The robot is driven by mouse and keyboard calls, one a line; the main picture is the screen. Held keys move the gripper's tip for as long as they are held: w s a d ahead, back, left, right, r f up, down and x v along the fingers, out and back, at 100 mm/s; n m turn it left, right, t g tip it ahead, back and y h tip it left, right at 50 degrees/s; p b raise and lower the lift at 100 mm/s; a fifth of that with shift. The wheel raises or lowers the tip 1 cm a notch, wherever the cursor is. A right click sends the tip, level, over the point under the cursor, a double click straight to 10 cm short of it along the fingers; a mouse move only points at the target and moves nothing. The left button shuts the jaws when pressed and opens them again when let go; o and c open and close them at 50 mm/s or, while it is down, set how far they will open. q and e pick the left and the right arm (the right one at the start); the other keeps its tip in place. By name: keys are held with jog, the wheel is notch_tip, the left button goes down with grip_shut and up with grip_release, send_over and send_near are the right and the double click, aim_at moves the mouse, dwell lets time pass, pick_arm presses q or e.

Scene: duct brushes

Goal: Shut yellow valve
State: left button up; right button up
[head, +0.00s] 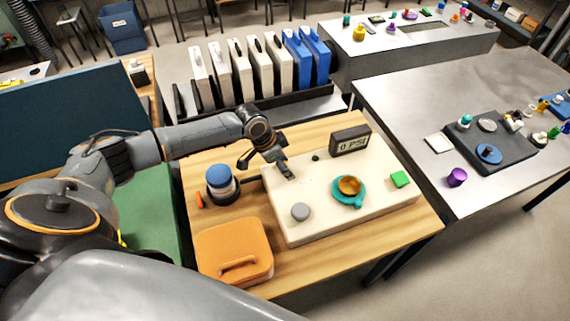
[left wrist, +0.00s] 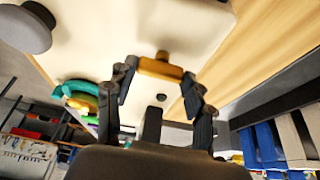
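The yellow valve (left wrist: 160,68) is a short yellow bar handle on a stub on the pale panel (head: 325,215). It shows in the left wrist view between my left gripper's fingertips; in the head view my gripper hides it. My left gripper (head: 284,170) is at the panel's upper left part. In the left wrist view its fingers (left wrist: 158,90) are spread, one at each end of the handle. I cannot tell whether they touch it. My right gripper is not in view.
The panel also bears a grey knob (head: 300,211), a teal valve (head: 356,202) with a yellow-orange centre, a green block (head: 400,179) and a gauge reading 0 PSI (head: 350,140). An orange case (head: 233,244) and a blue-topped container (head: 221,180) stand left of it on the wooden table.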

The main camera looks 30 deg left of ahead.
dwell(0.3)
pick_arm(q)
jog(key=m+b, duration=0.1)
jog(key=m, duration=0.1)
jog(key=m+g+h+b, duration=0.1)
jog(key=m+b, duration=0.1)
jog(key=shift+w+f+m, duration=0.15)
jog(key=shift+w+m, duration=0.05)
jog(key=shift+m, duration=0.2)
jog(key=m+g+b, duration=0.1)
jog(key=m, duration=0.1)
jog(key=m+g+b, duration=0.1)
jog(key=m+b, duration=0.1)
jog(key=shift+w+m+h, duration=0.15)
jog(key=shift+m+h, duration=0.15)
jog(key=m+g+b, duration=0.2)
jog(key=m+b, duration=0.1)
jog(key=m, duration=0.1)
jog(key=shift+w, duration=0.1)
jog(key=shift+m+g+y+b, duration=0.55)
jog(key=shift+m+b, duration=0.5)
jog(key=shift+m, duration=0.95)
jog(key=shift+r, duration=0.2)
jog(key=o, duration=1.2)
jog(key=shift+c, duration=0.2)
